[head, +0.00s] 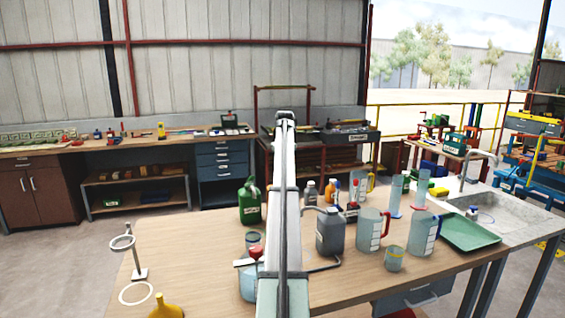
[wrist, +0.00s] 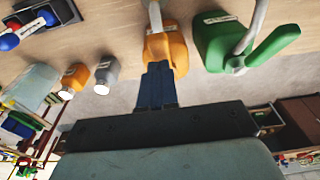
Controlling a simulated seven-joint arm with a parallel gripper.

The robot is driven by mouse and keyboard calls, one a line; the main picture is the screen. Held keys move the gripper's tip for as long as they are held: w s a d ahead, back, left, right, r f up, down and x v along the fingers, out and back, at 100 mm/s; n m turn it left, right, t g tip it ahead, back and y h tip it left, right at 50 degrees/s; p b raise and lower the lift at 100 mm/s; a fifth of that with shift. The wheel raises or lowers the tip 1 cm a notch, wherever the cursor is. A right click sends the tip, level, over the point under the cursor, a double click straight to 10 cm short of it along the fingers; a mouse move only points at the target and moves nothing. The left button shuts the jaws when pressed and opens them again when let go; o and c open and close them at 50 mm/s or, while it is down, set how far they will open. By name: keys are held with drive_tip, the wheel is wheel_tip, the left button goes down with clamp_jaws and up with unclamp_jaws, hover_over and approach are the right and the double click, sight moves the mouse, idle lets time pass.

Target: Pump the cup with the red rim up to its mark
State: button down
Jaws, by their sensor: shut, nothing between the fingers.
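My gripper (wrist: 157,70) shows in the wrist view, its dark blue fingers together and empty. The fingertips overlap an orange can (wrist: 166,47); I cannot tell whether they touch it. In the head view my arm runs up the middle and hides what is behind it. No cup with a clearly red rim can be made out. A grey canister (head: 330,232) with a dark hose stands right of my arm. A small cup (head: 395,260) has a yellowish band.
A green can (head: 250,203) stands left of my arm. Clear jugs (head: 372,232) (head: 425,235) and a green tray (head: 470,230) are on the right. A ring stand (head: 137,262) is at the left. The wooden table (head: 190,250) is bare between the stand and the vessels.

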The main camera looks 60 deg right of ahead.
drive_tip(key=shift+s+f, duration=0.1)
idle(0.3)
drive_tip(key=shift+s+a+f+t+h, duration=0.5)
drive_tip(key=shift+a+f+t+h, duration=0.15)
drive_tip(key=shift+t+h, duration=0.25)
drive_tip(key=shift+s+a+f, duration=0.1)
drive_tip(key=shift+s+f, duration=0.05)
drive_tip(key=shift+f, duration=0.15)
drive_tip(key=shift+s+a+f, duration=0.2)
drive_tip(key=shift+f, duration=0.45)
drive_tip(key=shift+r, duration=0.2)
drive_tip(key=shift+d+r, duration=0.1)
drive_tip(key=shift+r, duration=1.15)
wheel_tip(320, 180, up, 3)
drive_tip(key=shift+w+d+f, duration=0.1)
drive_tip(key=a+v, duration=0.1)
drive_tip(key=v, duration=0.8)
drive_tip(key=shift+s, duration=0.5)
